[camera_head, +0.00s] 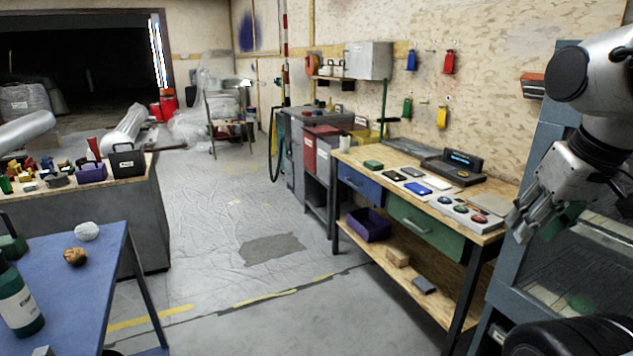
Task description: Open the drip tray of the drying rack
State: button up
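A tall grey-blue framed unit (506,262) stands at the right edge, with a see-through panel low in its front; it may be the drying rack, but I cannot tell for sure. I cannot make out a drip tray on it; my arm covers much of its front. My gripper (524,226) hangs in front of this unit, fingers pointing down and left. A green thing shows just behind the fingers, and I cannot tell whether they touch it. The gap between the fingertips is too unclear to judge.
A wooden workbench (350,157) with a blue drawer (359,187) and a green drawer (424,225) stands left of the unit. A blue table (60,290) with a bottle (20,308) is at the lower left. The sheeted floor (225,290) between them is clear.

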aim_at(421, 152)
jog(key=i+j+u, duration=0.15)
jog(key=i+u, duration=0.2)
jog(key=i, duration=0.65)
jog(key=i+l+u, duration=0.1)
jog(key=i+u, duration=0.25)
jog(key=i, duration=0.6)
jog(key=i+z, duration=0.3)
jog(key=i+j+z, duration=0.2)
jog(key=i+z, duration=0.15)
jog(key=i, duration=0.2)
jog(key=i+j+z, duration=0.6)
jog(key=i+z, duration=0.15)
jog(key=i+j+z, duration=0.4)
